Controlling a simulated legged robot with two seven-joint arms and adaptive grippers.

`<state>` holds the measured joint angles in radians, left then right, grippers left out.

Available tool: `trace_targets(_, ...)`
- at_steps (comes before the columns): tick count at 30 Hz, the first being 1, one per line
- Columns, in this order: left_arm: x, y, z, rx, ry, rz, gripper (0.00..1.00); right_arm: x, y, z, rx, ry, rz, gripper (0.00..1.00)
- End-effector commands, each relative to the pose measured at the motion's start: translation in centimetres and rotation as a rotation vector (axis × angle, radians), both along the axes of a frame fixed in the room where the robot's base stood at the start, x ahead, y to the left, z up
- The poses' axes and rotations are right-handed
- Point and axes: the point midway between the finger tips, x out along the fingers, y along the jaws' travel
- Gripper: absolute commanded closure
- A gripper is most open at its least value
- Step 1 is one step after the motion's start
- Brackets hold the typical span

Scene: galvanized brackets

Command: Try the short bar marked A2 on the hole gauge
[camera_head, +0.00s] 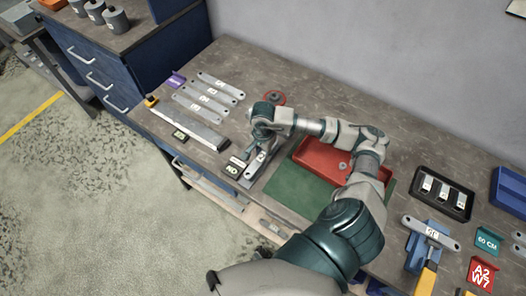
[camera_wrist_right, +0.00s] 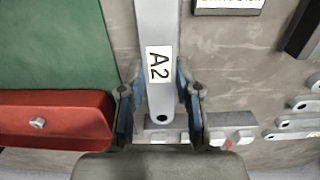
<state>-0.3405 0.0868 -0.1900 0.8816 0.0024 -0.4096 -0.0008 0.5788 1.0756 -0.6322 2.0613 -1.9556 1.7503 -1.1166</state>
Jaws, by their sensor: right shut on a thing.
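The short bar (camera_wrist_right: 157,30) is pale grey metal with a white A2 label and a dark hole near its end. My right gripper (camera_wrist_right: 160,110) is shut on it, one finger at each side, in the right wrist view. In the head view my right gripper (camera_head: 260,147) is low over the bench, left of the red tray, and largely hides the bar (camera_head: 262,161). My left gripper is out of view.
A red tray (camera_head: 305,155) and green mat (camera_head: 285,190) lie right of the gripper. Several labelled bars (camera_head: 205,100) and a long grey bar (camera_head: 188,126) lie to the left. A black tray (camera_head: 460,207) stands at right.

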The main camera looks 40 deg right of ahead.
Motion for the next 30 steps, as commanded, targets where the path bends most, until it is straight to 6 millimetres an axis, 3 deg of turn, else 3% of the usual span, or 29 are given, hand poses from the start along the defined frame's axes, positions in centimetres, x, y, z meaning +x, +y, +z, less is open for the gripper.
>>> trace_targets(30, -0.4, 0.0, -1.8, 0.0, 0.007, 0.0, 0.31, 0.0, 0.0, -2.0, 0.0, -0.001, 0.0, 1.0)
